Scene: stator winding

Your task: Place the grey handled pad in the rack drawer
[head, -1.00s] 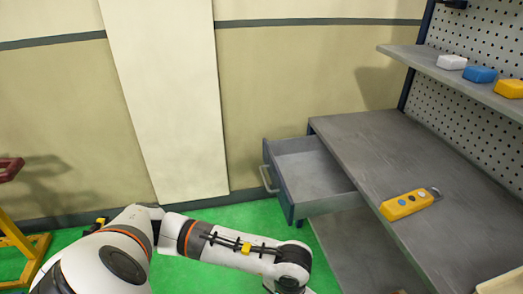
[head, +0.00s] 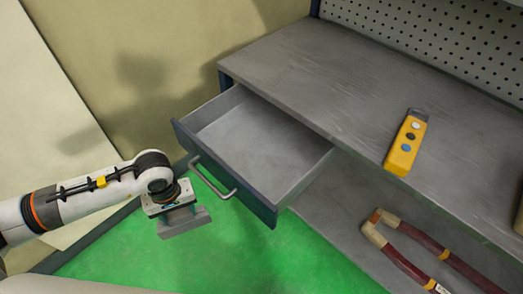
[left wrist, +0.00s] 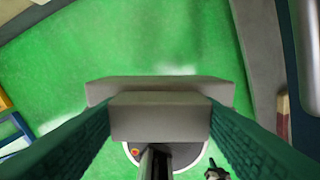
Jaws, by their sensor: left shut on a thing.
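The grey handled pad (head: 185,224) hangs below my left gripper (head: 172,205) in the head view, in front of the drawer and just left of its handle. In the left wrist view the pad (left wrist: 160,92) sits between the two green fingers of my left gripper (left wrist: 160,118), which is shut on its raised block. The rack drawer (head: 262,150) is pulled open and its inside is empty. Its grey bar handle (head: 212,180) faces my left arm. The pad is apart from the drawer, over the green floor. My right gripper is not in view.
The grey rack top (head: 310,75) lies right of the drawer, with a yellow control pendant (head: 406,143) on it. A lower shelf (head: 335,205) holds a dark red U-shaped thing with tan ends (head: 412,262). The green floor (head: 245,260) below the drawer is clear.

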